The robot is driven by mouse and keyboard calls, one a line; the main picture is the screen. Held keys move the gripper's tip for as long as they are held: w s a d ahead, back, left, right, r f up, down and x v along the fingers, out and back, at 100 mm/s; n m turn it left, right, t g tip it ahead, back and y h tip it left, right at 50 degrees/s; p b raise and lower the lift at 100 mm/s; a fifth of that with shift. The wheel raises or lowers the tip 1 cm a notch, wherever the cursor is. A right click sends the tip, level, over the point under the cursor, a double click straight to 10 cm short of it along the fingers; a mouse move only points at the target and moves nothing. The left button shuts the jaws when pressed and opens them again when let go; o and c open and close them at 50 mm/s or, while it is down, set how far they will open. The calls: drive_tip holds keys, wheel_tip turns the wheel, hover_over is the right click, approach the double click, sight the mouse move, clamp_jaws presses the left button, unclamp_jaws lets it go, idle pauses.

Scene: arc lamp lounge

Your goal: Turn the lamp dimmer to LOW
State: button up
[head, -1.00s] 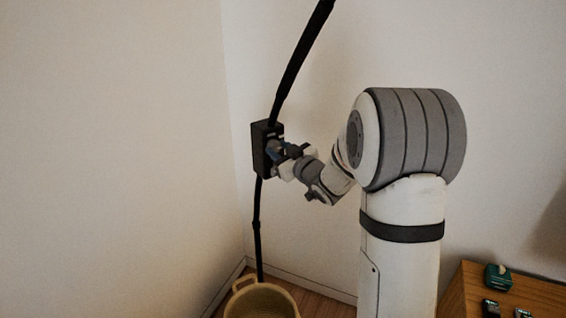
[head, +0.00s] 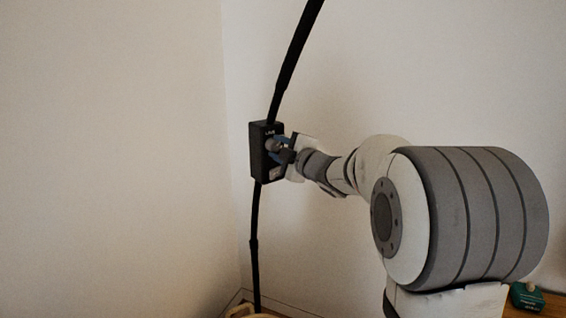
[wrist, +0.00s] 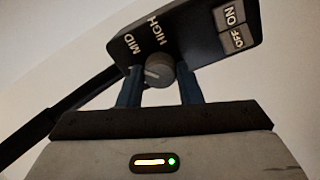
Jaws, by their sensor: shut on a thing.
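The lamp dimmer is a black box (head: 265,152) on the black lamp pole in the head view. A LOW label is not visible. The grey round knob (wrist: 158,71) has a pale mark on its left side, below MID. My gripper (head: 276,150) is at the front of the box. In the wrist view my gripper (wrist: 160,82) is shut on the knob, with one blue finger on each side.
The lamp pole (head: 255,235) runs above and below the box, close to the white walls. A tan basket (head: 245,312) shows at the bottom edge. A green item (head: 525,296) sits on wooden furniture at lower right. The left side is free.

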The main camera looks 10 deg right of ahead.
drive_tip(key=n+b, duration=0.5)
drive_tip(key=shift+f+n, duration=0.1)
drive_tip(key=shift+n, duration=0.3)
drive_tip(key=shift+r+n+b, duration=0.2)
drive_tip(key=shift+n+b, duration=1.3)
drive_tip(key=shift+n, duration=0.5)
drive_tip(key=o, duration=1)
drive_tip(key=shift+s+d, duration=0.1)
drive_tip(key=shift+s, duration=0.05)
drive_tip(key=p+v, duration=0.1)
drive_tip(key=v, duration=0.6)
drive_tip(key=shift+s+d, duration=0.1)
drive_tip(key=shift+s, duration=0.05)
